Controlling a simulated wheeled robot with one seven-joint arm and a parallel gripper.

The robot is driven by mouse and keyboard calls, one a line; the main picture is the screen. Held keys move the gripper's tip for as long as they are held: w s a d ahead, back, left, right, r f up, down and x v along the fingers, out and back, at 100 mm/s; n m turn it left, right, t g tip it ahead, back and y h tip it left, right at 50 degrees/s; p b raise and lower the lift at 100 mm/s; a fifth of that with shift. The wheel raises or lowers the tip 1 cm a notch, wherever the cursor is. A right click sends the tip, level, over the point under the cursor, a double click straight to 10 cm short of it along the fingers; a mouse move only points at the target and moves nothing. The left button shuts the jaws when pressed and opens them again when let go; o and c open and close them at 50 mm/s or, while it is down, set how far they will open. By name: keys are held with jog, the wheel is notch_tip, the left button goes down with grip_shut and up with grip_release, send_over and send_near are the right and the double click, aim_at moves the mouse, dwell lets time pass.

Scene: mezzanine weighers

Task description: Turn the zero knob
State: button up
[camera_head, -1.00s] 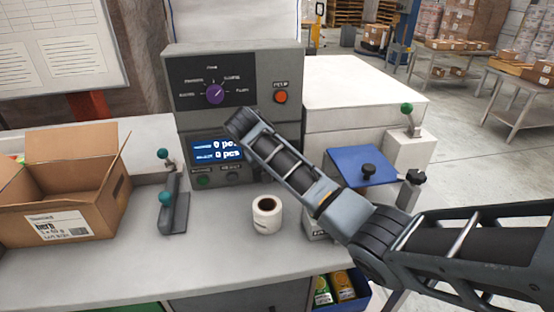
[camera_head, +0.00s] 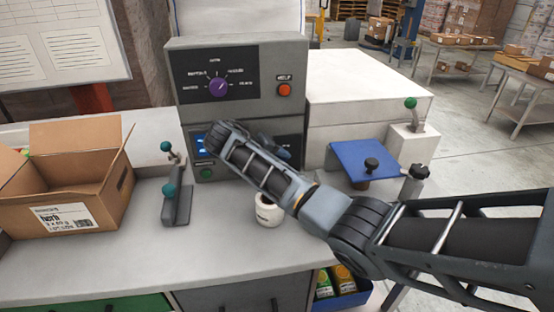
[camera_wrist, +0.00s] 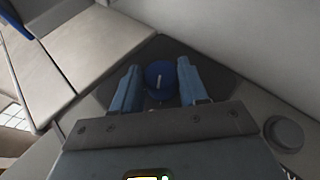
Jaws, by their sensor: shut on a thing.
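A purple selector knob (camera_head: 219,88) with a white pointer is on the upper panel, clear of my arm.
A red-orange button (camera_head: 284,90) is right of the purple knob. My arm partly covers the blue display (camera_head: 200,142) and a white roll (camera_head: 267,215). An open carton (camera_head: 60,190) and a teal-knobbed lever (camera_head: 178,205) stand left. A blue plate (camera_head: 355,155) is at right.

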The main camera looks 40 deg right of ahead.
jog(key=o, duration=1)
jog(key=shift+o, duration=0.2)
jog(key=b+v, duration=0.1)
jog(key=v, duration=0.7)
